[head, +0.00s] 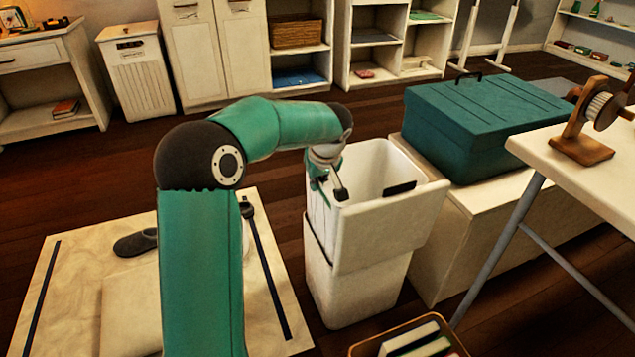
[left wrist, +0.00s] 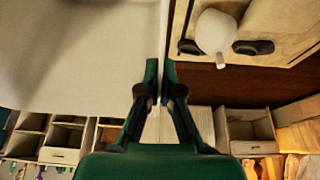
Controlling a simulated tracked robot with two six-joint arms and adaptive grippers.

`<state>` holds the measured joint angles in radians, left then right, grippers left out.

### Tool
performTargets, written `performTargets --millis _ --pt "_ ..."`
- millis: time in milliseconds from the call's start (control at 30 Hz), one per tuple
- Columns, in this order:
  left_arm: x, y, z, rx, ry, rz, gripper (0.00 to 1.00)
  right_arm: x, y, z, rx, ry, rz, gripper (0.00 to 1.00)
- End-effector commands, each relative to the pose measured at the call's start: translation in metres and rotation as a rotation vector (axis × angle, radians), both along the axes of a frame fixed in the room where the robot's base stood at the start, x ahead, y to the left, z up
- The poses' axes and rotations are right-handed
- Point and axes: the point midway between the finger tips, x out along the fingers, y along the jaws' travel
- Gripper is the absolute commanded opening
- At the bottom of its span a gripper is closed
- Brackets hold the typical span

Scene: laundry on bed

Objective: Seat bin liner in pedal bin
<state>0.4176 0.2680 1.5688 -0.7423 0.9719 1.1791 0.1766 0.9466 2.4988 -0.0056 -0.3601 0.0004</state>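The white pedal bin (head: 350,292) stands on the floor in the middle of the head view. The pale bin liner (head: 385,235) sits at its top, with a wide band hanging over the outside at the front and right. Its open mouth faces up, and a dark slot shows on the inner far right wall. My left gripper (head: 328,182) is at the left rim. In the left wrist view, its fingertips (left wrist: 161,72) are close together with a thin white edge between them. The arm partly hides the left rim. My right gripper is not in view.
A teal chest (head: 485,120) on a pale bench stands right of the bin. A table (head: 600,165) is at the far right. A box of books (head: 415,340) is at the front. A pale mat (head: 60,270) with a dark slipper (head: 136,243) lies left.

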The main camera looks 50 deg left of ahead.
Motion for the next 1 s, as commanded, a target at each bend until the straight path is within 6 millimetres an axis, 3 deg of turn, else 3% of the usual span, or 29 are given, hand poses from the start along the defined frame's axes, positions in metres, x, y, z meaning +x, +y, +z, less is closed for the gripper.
performTargets --millis 433,633,1000 --pt "0.0000 0.0001 -0.0125 0.000 0.000 0.000 0.00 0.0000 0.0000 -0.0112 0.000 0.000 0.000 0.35" --pt "0.0000 0.0000 -0.0114 0.000 0.001 0.000 0.34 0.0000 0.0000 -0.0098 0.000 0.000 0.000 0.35" --pt "-0.0004 -0.0011 -0.0100 -0.001 0.002 -0.001 0.35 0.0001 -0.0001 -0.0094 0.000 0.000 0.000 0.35"
